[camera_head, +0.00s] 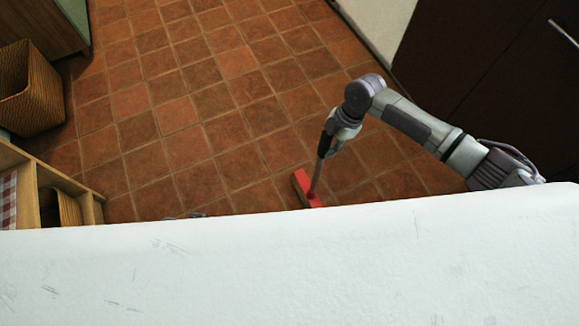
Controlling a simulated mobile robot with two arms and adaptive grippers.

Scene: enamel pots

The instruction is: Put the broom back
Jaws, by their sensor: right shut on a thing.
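A broom with a red head (304,187) and a thin grey handle (316,176) stands on the tiled floor, a little right of the middle. The lower edge of its head is hidden behind a white surface in front. My right gripper (327,150) is shut on the handle above the head. The handle's upper part is hidden by the gripper and arm. My left gripper is not in view.
A scuffed white surface (290,270) fills the lower part of the view. A wicker basket (40,92) and a wooden shelf (90,210) stand at left. A dark cabinet (480,60) and pale wall end (380,22) are at right. The tiled floor (190,90) between is clear.

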